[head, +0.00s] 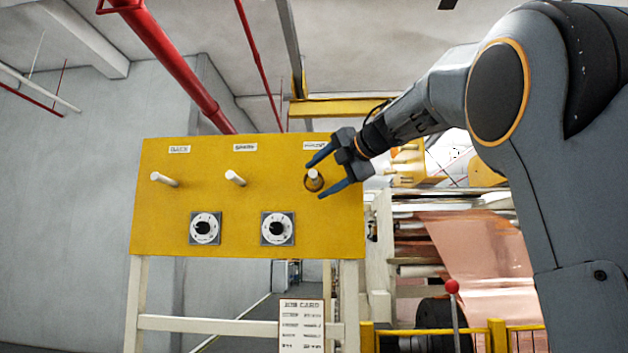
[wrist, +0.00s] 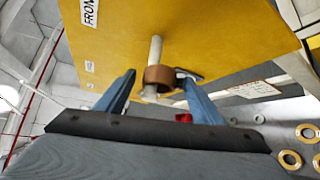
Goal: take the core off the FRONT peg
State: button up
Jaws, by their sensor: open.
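A yellow board (head: 200,240) carries three pale pegs. The right-hand one, the FRONT peg (wrist: 155,52), stands by a label (wrist: 89,12) whose visible letters read "FRON". A brown ring-shaped core (wrist: 159,77) is around this peg, with the pale peg end sticking out past it; the core also shows in the head view (head: 307,185). My gripper (head: 315,181) is open at the peg, one blue finger on each side of the core, as the wrist view also shows (wrist: 159,74). The right finger is very close to the core; I cannot tell whether it touches.
The left peg (head: 165,179) and the middle peg (head: 235,178) look bare. Two square plates with round dials (head: 205,228) sit below them. A card (head: 302,325) hangs under the board. Copper foil (head: 475,255) and a yellow railing (head: 490,335) are at the right.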

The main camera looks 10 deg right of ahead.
jog(key=c, duration=1.1)
jog(key=s+a+b, duration=0.1)
jog(key=s+a, duration=0.1)
jog(key=s, duration=0.3)
jog(key=s+a+r+b, duration=0.1)
jog(key=s, duration=0.5)
jog(key=s+a+r+b, duration=0.1)
jog(key=s+a, duration=0.1)
jog(key=s, duration=0.4)
jog(key=shift+s+a+r, duration=0.15)
jog(key=shift+a+r, duration=0.1)
jog(key=shift+a, duration=0.05)
jog(key=shift+r, duration=0.15)
jog(key=shift+b, duration=0.35)
